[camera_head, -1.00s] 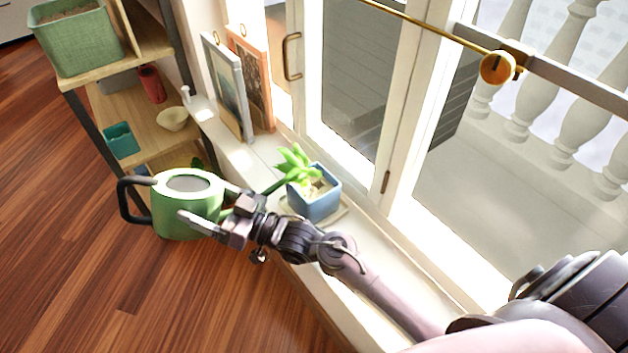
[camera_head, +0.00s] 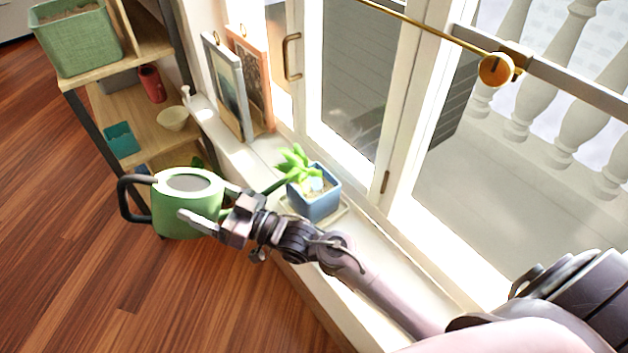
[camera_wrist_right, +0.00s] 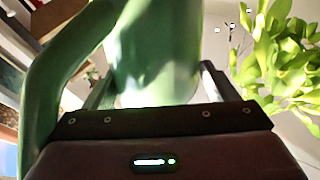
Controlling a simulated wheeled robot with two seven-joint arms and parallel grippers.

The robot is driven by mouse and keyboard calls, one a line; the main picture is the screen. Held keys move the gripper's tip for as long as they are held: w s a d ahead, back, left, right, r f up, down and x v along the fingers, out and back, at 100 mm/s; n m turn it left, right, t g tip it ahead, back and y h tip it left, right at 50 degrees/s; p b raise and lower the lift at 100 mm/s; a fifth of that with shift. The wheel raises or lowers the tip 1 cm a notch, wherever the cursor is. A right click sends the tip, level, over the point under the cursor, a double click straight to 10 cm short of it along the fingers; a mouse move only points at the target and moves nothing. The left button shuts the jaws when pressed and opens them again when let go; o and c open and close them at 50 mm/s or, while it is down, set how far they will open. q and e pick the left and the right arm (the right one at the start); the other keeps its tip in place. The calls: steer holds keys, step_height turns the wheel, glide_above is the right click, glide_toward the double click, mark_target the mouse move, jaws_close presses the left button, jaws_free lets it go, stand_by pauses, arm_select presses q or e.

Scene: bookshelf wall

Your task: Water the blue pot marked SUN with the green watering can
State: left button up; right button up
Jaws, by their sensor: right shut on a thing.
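The green watering can (camera_head: 186,214), with a dark handle on its left, is held in the air beside the window sill by my right gripper (camera_head: 212,220). The gripper is shut on the can; the can's green body also fills the middle of the right wrist view (camera_wrist_right: 150,60). Its thin spout points right and reaches the plant in the blue pot (camera_head: 318,205). A pale bluish patch shows on the pot's contents. The spout tip is partly lost among the leaves. No SUN marking is readable. My left gripper is not in view.
The blue pot stands on a pale tray on the white sill (camera_head: 262,152). Two picture frames (camera_head: 228,85) lean farther along it. A wooden shelf (camera_head: 150,120) with a red mug, a bowl and teal containers stands at the left. The glass window is close behind the pot.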

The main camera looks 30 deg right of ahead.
mark_target(163, 204)
steer(key=shift+r, duration=0.2)
steer(key=f+n+g+h+p, duration=0.1)
steer(key=f+g+p, duration=0.1)
steer(key=p, duration=0.2)
steer(key=shift+d+n, duration=0.15)
steer(key=shift+n, duration=0.15)
steer(key=shift+f, duration=0.3)
steer(key=shift+r, duration=0.1)
steer(key=a+r, duration=0.1)
steer(key=a, duration=0.1)
steer(key=a+r+p, duration=0.1)
steer(key=a, duration=0.1)
steer(key=w+a+r+p, duration=0.1)
steer(key=a, duration=0.1)
steer(key=shift+w+a+r, duration=0.1)
steer(key=shift+a, duration=0.05)
steer(key=shift+w+a+r, duration=0.15)
steer(key=shift+a+r, duration=0.15)
steer(key=shift+a, duration=0.45)
